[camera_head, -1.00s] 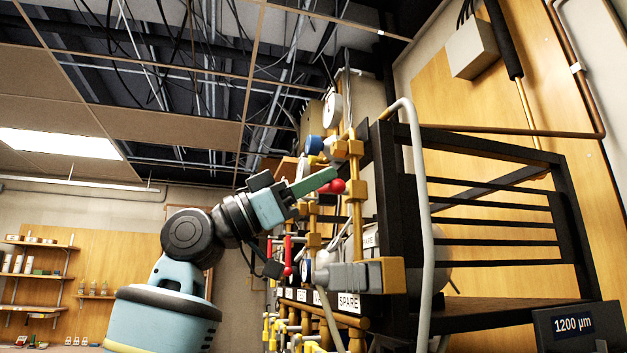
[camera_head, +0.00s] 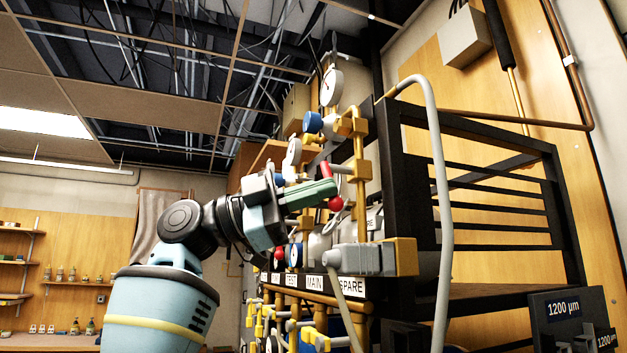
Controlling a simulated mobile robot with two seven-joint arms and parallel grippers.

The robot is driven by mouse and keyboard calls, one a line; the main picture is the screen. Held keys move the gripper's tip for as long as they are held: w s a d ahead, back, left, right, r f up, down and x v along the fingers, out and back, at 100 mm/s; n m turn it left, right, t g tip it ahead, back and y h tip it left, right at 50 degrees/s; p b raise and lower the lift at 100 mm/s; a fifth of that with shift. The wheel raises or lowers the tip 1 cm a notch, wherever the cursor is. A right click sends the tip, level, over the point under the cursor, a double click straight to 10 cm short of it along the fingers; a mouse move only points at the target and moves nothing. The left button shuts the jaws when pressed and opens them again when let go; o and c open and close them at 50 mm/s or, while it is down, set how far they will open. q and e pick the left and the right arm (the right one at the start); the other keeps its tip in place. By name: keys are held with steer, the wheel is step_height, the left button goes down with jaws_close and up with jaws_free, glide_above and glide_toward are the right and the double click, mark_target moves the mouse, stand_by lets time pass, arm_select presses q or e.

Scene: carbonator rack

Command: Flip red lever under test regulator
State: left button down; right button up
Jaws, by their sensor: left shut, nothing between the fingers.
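My left gripper (camera_head: 318,192) reaches in from the left, its green fingers shut with nothing visible between them. The fingertips are close beside a round red lever knob (camera_head: 335,203) on the brass pipework; I cannot tell whether they touch it. The rest of that lever is mostly hidden by the fingers. A label reading TEST (camera_head: 291,281) sits on the rack's lower rail, left of the MAIN label (camera_head: 314,283) and the SPARE label (camera_head: 351,285). A small red part (camera_head: 278,252) shows above the left end of the labels. Which lever belongs to the test regulator is unclear. My right gripper is out of view.
Brass pipes with a blue regulator knob (camera_head: 312,122) and a white gauge (camera_head: 331,87) rise above the gripper. A grey connector block (camera_head: 358,259) sticks out below it. The black rack frame (camera_head: 408,165) and a grey hose (camera_head: 440,170) stand to the right.

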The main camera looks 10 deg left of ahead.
arm_select(q)
steer(key=shift+w+a+f, duration=0.25)
steer(key=shift+w+a, duration=0.05)
steer(key=shift+w, duration=0.2)
steer(key=shift+w+a+f, duration=0.2)
steer(key=shift+w+a, duration=0.05)
steer(key=shift+w, duration=0.25)
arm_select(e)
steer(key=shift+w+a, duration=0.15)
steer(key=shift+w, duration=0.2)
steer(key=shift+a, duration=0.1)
